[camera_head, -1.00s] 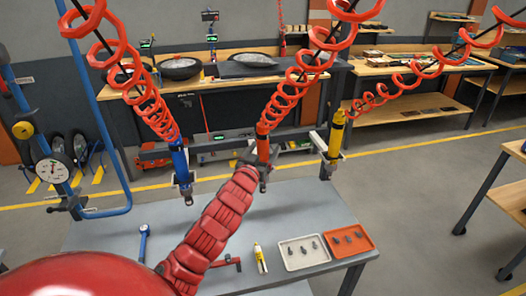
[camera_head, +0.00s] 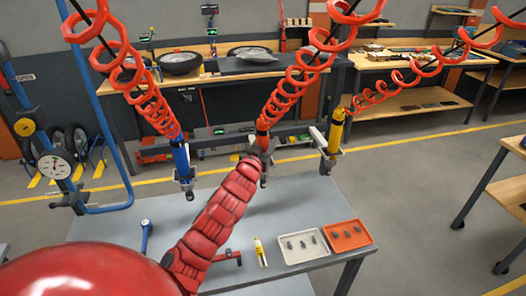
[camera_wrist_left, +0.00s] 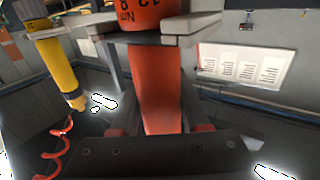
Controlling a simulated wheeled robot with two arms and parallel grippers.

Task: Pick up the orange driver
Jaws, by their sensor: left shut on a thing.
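The orange driver (camera_head: 263,141) hangs upright from the middle red coil above the grey table. My left arm reaches up to it from the lower left, and my left gripper (camera_head: 260,161) is mostly hidden behind the arm. In the left wrist view the orange driver's body (camera_wrist_left: 155,88) stands between the two fingers, and my left gripper (camera_wrist_left: 153,35) is shut on it. Dark lettering shows on its orange upper part. My right gripper is in neither view.
A blue driver (camera_head: 182,162) hangs to the left and a yellow driver (camera_head: 335,132) to the right, both close by. The table (camera_head: 300,205) holds a white tray (camera_head: 284,261), an orange tray (camera_head: 364,237) and a yellow-and-white tube (camera_head: 260,252).

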